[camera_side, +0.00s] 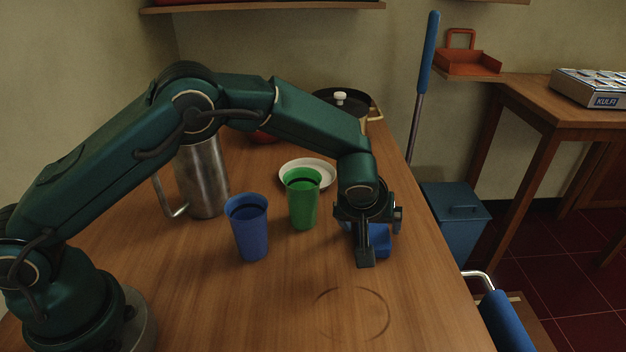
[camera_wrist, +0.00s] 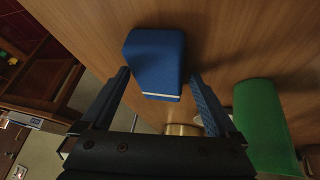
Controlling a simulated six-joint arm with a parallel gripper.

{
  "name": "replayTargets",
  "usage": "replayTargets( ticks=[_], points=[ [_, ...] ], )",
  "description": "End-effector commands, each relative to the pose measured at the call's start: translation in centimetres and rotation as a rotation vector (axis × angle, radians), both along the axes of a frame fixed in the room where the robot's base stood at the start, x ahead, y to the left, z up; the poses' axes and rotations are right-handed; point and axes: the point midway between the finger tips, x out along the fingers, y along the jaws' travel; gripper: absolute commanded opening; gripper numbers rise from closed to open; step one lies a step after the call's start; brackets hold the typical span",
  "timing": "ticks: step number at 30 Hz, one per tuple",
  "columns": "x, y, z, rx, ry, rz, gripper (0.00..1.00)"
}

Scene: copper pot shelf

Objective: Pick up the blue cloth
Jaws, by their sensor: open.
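The blue cloth (camera_wrist: 155,55) looks like a folded, thick block with a pale stripe along one edge, lying on the wooden table. In the side view the cloth (camera_side: 380,241) is partly hidden behind my gripper (camera_side: 369,250). My gripper points down, low over the table at the cloth. In the wrist view my gripper (camera_wrist: 159,76) is open, one finger toward each side of the cloth's striped end. No grip on it shows. Whether the fingers touch it I cannot tell.
A green cup (camera_side: 303,199) and a blue cup (camera_side: 248,228) stand left of my gripper. A white plate (camera_side: 307,172), a metal pitcher (camera_side: 202,178) and a dark lidded pot (camera_side: 341,101) stand further back. The table's right edge is close. The front table surface (camera_side: 290,320) is clear.

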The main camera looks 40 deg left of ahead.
Motion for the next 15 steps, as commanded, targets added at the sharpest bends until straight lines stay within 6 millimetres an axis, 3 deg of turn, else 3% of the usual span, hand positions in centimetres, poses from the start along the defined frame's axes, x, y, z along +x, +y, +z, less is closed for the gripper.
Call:
replayTargets(
  ticks=[5, 10, 15],
  points=[
    [0.01, 0.0, 0.01, 0.0, 0.0, 0.0, 0.94],
    [0.0, 0.0, 0.01, 0.0, 0.0, 0.0, 0.29],
    [0.0, 0.0, 0.04, 0.0, 0.0, 0.0, 0.26]
  ],
)
